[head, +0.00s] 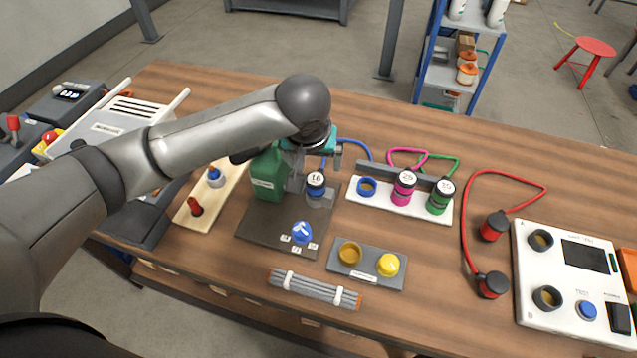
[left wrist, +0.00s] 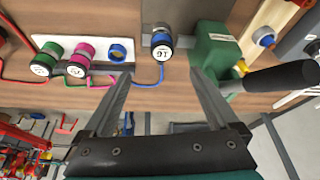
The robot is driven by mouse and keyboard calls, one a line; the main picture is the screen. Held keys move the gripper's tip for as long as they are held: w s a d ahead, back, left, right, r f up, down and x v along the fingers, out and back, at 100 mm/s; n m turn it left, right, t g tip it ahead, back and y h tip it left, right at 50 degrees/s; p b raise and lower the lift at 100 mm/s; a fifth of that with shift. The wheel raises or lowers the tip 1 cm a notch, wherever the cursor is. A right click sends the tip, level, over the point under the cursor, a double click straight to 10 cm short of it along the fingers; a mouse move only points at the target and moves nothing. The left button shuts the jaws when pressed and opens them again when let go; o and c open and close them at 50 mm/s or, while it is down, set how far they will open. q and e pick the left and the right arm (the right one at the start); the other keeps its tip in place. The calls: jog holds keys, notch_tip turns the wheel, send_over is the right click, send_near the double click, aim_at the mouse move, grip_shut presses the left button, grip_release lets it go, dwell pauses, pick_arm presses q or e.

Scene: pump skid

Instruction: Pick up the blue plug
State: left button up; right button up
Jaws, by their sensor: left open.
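The blue plug (head: 316,184), marked 16, sits upright on a grey block of the pump unit, its blue hose running off behind it. It also shows in the left wrist view (left wrist: 161,46), beyond my fingertips and roughly between their lines. My left gripper (head: 309,169) is open and empty, close to the plug from behind and above. In the left wrist view its two fingers (left wrist: 160,80) stand wide apart, with no contact visible. My right gripper is in neither view.
The green pump body (head: 268,175) stands just left of the plug, close to my left gripper. To the right, a white rack (head: 420,209) holds a magenta plug (head: 404,188), a green plug (head: 440,197) and an empty blue ring (head: 367,187). A yellow-capped plate (head: 368,272) lies in front.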

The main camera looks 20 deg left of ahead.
aim_at(315, 181)
pick_arm(q)
jog(key=b+x, duration=0.2)
jog(key=x, duration=0.7)
jog(key=shift+a+f, duration=0.1)
jog(key=shift+f, duration=0.15)
jog(key=shift+b+x, duration=0.85)
jog(key=shift+x, duration=1.9)
jog(key=shift+a, duration=0.2)
grip_shut()
